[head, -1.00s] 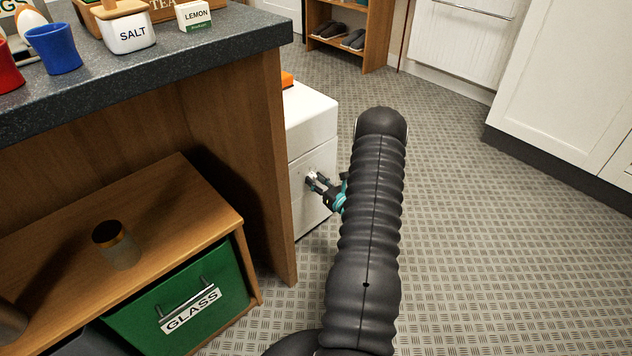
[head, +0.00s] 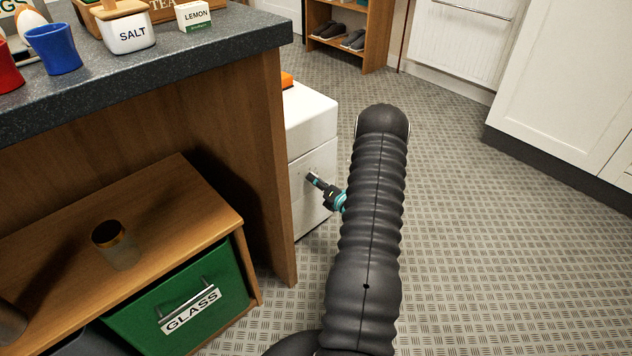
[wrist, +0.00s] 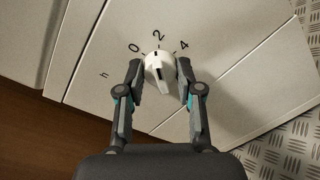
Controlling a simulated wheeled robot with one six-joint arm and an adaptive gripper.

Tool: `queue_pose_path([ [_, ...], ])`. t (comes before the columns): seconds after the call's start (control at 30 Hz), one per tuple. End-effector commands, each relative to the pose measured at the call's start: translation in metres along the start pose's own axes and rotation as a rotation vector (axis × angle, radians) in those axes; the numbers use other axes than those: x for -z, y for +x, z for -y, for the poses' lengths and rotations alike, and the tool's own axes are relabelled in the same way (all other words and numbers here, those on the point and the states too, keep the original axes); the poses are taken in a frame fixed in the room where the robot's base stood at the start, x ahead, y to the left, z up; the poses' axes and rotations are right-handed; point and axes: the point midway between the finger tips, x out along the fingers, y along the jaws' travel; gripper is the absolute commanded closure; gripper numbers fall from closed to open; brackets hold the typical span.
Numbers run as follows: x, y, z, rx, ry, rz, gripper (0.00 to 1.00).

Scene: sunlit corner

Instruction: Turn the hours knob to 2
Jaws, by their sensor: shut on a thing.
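The white hours knob (wrist: 158,75) sits on a pale front panel (wrist: 100,55), with 0, 2 and 4 printed in an arc above it and an "h" to the left. The dark line at its upper end points up towards the 2 (wrist: 158,35). My gripper (wrist: 160,77) has one finger on each side of the knob and is shut on it. In the head view my gripper (head: 312,178) is at the front of the white appliance (head: 312,120), where the knob itself is too small to make out.
A wooden counter end panel (head: 240,150) stands close to the left of the appliance. An orange thing (head: 287,79) lies on the appliance. A low wooden shelf (head: 180,195) with a green GLASS bin (head: 190,305) is at the lower left. The patterned floor (head: 480,220) on the right is clear.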

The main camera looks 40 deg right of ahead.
Motion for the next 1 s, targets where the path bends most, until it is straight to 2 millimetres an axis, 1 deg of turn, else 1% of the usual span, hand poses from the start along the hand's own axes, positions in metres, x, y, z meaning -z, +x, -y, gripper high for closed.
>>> queue_pose_path([
  [0.2, -0.0006, 0.0004, -0.0004, 0.000, 0.120, -0.009, 0.99],
  [0.4, -0.0007, 0.0004, -0.0002, 0.001, 0.183, -0.012, 0.99],
  [0.93, -0.0009, 0.0005, 0.0000, 0.002, 0.205, -0.013, 0.99],
  [0.97, -0.0009, 0.0005, 0.0000, 0.002, 0.205, -0.013, 0.59],
  [1.0, -0.0009, 0.0005, 0.0000, 0.002, 0.205, -0.013, 0.49],
])
